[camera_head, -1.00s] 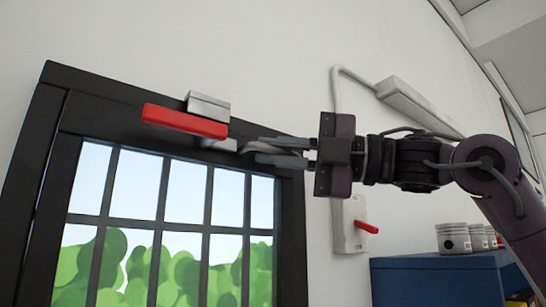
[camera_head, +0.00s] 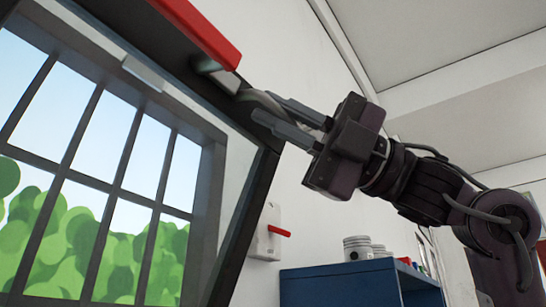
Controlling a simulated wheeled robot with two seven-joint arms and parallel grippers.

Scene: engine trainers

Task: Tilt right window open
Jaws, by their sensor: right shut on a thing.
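The window's dark sash (camera_head: 240,220) leans inward at the top, away from the wall, and a gap shows between it and the barred opening (camera_head: 165,160) behind. A red handle bar (camera_head: 205,28) sits at the sash's top edge, partly cut off by the picture's upper edge. A grey curved piece (camera_head: 256,98) projects below the bar's right end. My right gripper (camera_head: 273,112) has its fingers closed on this grey piece, at the sash's upper right corner. My left gripper is out of view.
A white wall box (camera_head: 266,240) with a red lever (camera_head: 279,231) is on the wall right of the sash. A blue cabinet (camera_head: 340,286) with several white cans (camera_head: 358,247) on top stands at the lower right.

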